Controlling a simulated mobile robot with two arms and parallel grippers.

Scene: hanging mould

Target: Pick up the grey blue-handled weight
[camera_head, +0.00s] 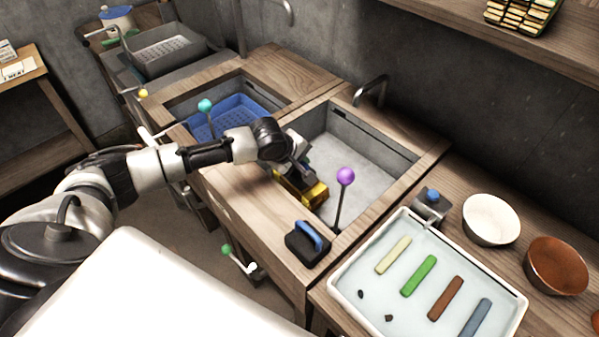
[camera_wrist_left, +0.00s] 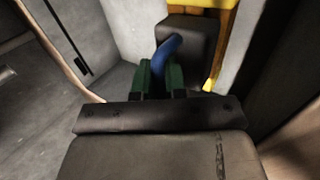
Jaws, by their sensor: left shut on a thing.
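My left gripper (camera_head: 292,168) reaches over the near edge of the grey basin. In the left wrist view its green-padded fingers (camera_wrist_left: 160,76) are shut on the blue handle (camera_wrist_left: 166,50) of a dark grey weight (camera_wrist_left: 192,38). The weight's body is partly behind the handle and fingers. A yellow mould (camera_head: 313,193) is right beside or under the weight; its yellow frame (camera_wrist_left: 229,35) shows around the weight in the wrist view. In the head view the held weight is mostly hidden by the gripper. My right gripper is not in view.
Another dark, blue-handled block (camera_head: 305,246) sits on the wooden counter in front of the basin (camera_head: 365,165). A purple-knobbed lever (camera_head: 345,177) stands close to the gripper's right. A white tray (camera_head: 345,290) with coloured bars and two bowls (camera_head: 490,220) are at right.

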